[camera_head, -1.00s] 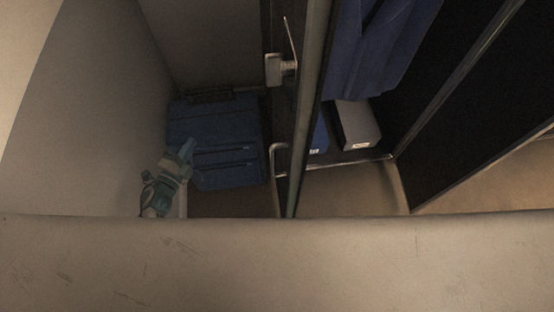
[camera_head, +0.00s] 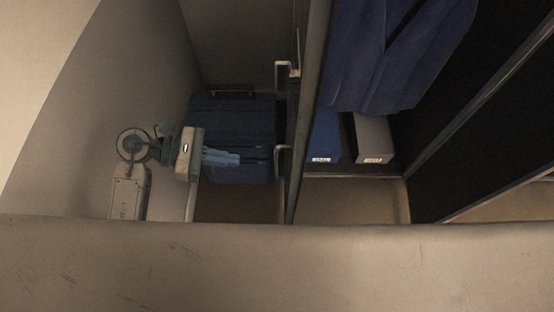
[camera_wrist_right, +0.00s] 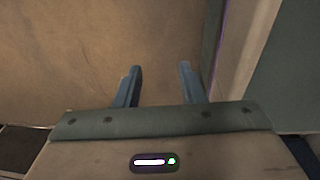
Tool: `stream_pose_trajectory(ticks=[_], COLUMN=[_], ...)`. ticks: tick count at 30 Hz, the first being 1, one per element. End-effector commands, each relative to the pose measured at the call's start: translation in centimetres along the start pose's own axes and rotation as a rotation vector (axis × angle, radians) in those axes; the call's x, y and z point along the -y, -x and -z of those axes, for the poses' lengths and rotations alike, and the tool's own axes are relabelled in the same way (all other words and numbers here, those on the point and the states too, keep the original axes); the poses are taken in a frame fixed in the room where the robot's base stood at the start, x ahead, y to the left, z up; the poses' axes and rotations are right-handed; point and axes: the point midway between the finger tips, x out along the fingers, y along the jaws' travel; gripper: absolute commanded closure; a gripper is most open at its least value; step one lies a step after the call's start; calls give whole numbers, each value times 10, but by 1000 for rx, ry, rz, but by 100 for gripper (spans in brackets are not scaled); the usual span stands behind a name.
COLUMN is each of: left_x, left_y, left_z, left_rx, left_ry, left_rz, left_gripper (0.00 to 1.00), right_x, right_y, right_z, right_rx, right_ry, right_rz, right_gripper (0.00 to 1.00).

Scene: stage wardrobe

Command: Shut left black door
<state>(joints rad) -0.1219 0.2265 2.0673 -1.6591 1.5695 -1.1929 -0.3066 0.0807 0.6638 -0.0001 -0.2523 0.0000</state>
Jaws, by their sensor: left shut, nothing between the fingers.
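The left black door (camera_head: 310,100) stands open and shows almost edge-on in the middle of the head view. Bracket-like handle parts (camera_head: 281,75) stick out from its left side. My left gripper (camera_head: 238,159) is to the left of the door, shut and empty, with its fingers pointing right toward the door. A gap shows between the fingertips and the door. My right gripper (camera_wrist_right: 160,80) is in the right wrist view, with its two blue fingers apart and nothing between them. The lower end of the door is hidden behind the beige surface in front.
A dark blue suitcase (camera_head: 230,110) stands behind my left gripper. Inside the wardrobe are a blue garment (camera_head: 385,60), a blue box (camera_head: 323,140) and a grey box (camera_head: 371,140). Another black door panel (camera_head: 500,130) is at the right. A beige wall (camera_head: 90,130) is at the left.

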Motion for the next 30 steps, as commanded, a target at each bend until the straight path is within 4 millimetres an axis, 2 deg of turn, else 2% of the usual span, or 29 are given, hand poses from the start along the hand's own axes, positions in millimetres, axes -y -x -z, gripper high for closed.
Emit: stream_pose_trajectory(ticks=[18,24,30], left_x=[0,0,0], left_y=[-86,-106,-114], left_z=[-8,-12,-12], left_rx=[6,4,2], left_ry=[5,5,3], left_rz=[-1,0,0], left_gripper=[100,100,100], right_x=[-1,-2,-2], right_y=[33,41,43], right_z=[-2,-9,-8], right_rx=[1,11,7], right_ry=[-1,-1,-1], right_rz=[1,2,2], right_gripper=[64,64,64])
